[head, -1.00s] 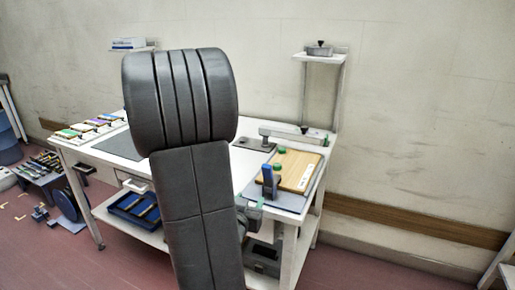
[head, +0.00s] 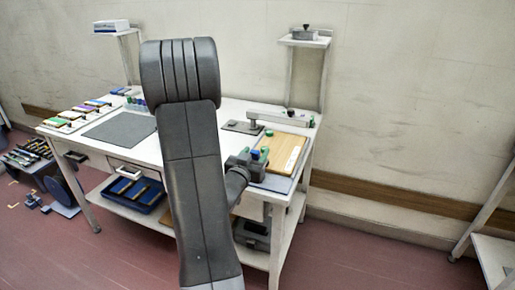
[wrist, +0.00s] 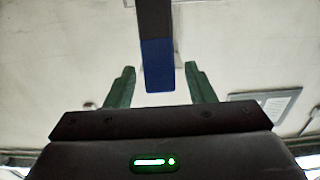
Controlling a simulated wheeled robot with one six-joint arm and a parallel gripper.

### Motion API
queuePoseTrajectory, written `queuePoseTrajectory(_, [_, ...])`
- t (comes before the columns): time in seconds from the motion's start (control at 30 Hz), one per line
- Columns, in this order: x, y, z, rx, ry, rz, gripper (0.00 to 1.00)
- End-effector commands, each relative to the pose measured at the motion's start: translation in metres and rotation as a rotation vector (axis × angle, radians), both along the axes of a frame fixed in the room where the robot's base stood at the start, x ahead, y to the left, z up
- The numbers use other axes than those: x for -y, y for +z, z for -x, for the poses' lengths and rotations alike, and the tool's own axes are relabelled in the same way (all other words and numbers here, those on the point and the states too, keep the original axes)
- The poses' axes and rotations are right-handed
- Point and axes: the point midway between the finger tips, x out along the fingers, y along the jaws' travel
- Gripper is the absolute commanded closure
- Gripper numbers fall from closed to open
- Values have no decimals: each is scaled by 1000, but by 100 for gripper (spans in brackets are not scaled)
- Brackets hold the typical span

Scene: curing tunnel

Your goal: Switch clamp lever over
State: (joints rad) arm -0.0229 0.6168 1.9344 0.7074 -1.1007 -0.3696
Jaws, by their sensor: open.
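The clamp lever (wrist: 157,62) shows in the wrist view as a dark bar with a blue end, coming down from the top of the picture. Its blue end lies between the two green fingers of my gripper (wrist: 160,68), with a gap on each side. My gripper is open and not closed on it. In the head view my gripper (head: 257,156) is at the front left edge of the wooden board (head: 286,152). It hides most of the lever there; only a little blue shows. The board lies on a grey plate at the bench's right end, with a green knob (head: 269,133) at its back.
The white bench (head: 150,148) carries a grey mat (head: 120,130) and a metal arm on a dark base (head: 241,127) behind the board. A blue tray (head: 133,194) sits on the lower shelf. A small wall shelf (head: 304,40) stands behind the right end.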

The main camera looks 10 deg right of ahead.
Motion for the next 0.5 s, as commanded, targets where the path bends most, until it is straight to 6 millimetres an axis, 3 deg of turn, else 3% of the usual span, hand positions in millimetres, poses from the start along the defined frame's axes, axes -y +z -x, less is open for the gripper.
queuePoseTrajectory(0.2, [14,0,-20,-1,-1,-1,51])
queuePoseTrajectory(0.5, [16,0,-25,-1,1,0,51])
